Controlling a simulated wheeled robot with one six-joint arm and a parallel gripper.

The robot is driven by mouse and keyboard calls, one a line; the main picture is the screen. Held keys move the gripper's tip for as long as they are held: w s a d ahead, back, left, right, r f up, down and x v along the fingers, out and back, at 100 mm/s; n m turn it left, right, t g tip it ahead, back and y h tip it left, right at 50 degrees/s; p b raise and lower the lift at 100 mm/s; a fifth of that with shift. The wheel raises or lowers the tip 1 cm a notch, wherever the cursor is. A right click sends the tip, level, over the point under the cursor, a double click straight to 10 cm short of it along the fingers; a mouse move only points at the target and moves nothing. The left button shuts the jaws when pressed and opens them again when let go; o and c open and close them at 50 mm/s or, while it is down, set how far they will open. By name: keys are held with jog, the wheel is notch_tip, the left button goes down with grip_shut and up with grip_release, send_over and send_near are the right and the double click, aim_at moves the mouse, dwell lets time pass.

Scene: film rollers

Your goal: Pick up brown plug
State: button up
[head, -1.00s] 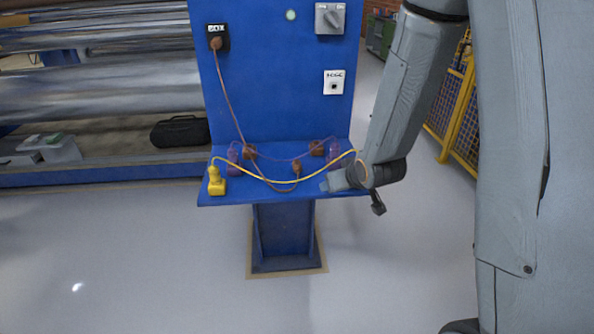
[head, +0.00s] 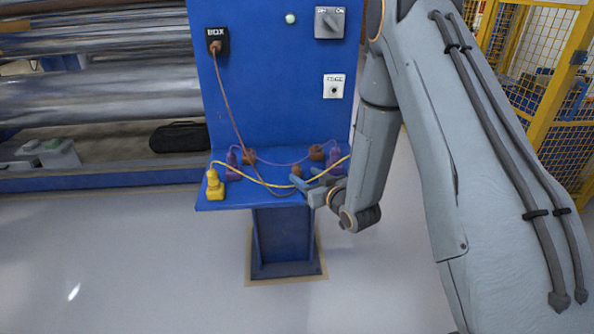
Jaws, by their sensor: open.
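The brown plug (head: 296,171) stands on the blue shelf (head: 235,201), at the end of a brown cable that hangs from the black socket marked BOX (head: 216,40). My gripper (head: 304,180) comes in from the right, low over the shelf. Its two blue-grey fingers are apart and point left toward the brown plug. The near finger hides the lower part of the plug. I cannot tell whether the fingers touch it. The yellow cable passes close to the fingers.
A yellow plug block (head: 215,186) stands at the shelf's left end. Purple plugs (head: 232,160) and (head: 334,157) and orange-brown blocks (head: 249,156) and (head: 316,152) sit along the back, linked by a purple cable. The blue upright panel (head: 265,90) rises behind.

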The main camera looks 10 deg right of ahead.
aim_at(300, 172)
jog(key=shift+p+x, duration=0.45)
jog(key=shift+x, duration=1.5)
grip_shut()
notch_tip(300, 172, up, 10)
jog(key=b, duration=0.1)
jog(key=shift+b, duration=0.35)
jog(key=shift+d, duration=0.15)
jog(key=w+d+r+m+t+h, duration=0.1)
jog(key=w+d+r+m, duration=0.2)
jog(key=d+r+m, duration=0.3)
jog(key=w+d+r+m+t+h, duration=0.1)
jog(key=w+d+r+m+h, duration=0.15)
jog(key=d+m, duration=0.6)
jog(key=w+r+m, duration=0.1)
jog(key=w, duration=0.7)
jog(key=shift+r+y, duration=0.2)
jog(key=shift+y, duration=0.15)
